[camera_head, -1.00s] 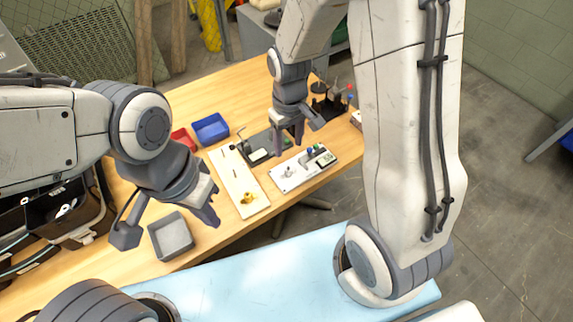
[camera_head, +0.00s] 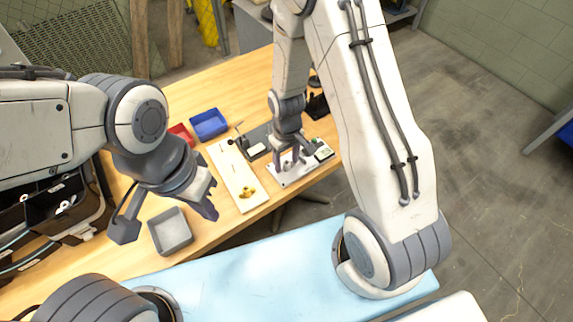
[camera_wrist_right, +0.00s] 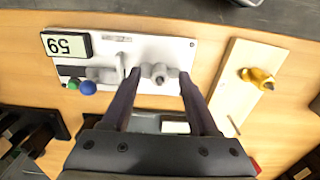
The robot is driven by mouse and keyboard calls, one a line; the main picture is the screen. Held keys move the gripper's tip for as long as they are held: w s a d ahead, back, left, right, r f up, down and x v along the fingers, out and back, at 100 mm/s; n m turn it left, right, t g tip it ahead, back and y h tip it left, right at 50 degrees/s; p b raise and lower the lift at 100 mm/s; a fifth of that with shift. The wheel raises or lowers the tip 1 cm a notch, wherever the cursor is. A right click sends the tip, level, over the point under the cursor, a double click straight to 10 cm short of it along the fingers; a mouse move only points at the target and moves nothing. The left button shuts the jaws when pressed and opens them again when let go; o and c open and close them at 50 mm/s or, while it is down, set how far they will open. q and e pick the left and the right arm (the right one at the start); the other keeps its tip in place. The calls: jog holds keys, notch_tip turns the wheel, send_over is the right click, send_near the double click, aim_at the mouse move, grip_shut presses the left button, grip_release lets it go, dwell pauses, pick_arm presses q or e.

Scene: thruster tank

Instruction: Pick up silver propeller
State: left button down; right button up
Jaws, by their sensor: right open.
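The silver propeller (camera_wrist_right: 159,73) sits on a white panel (camera_wrist_right: 200,48) in the right wrist view. My right gripper (camera_wrist_right: 159,76) is open, with one fingertip on each side of the propeller in this view; I cannot tell whether they touch it. In the head view my right gripper (camera_head: 287,164) is low over the white panel (camera_head: 283,182) and hides most of the propeller. My left gripper (camera_head: 211,200) is open and empty, above the table near the grey bin.
A pale board (camera_head: 233,178) with a gold propeller (camera_head: 246,192) lies beside the panel. The panel carries a display (camera_wrist_right: 66,44) and blue and green knobs (camera_wrist_right: 88,88). A grey bin (camera_head: 156,238), a blue bin (camera_head: 209,117) and a red bin (camera_head: 181,132) stand on the wooden table.

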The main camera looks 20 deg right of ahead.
grip_shut()
jog(key=shift+r, duration=0.1)
notch_tip(320, 180, up, 10)
dwell(0.6)
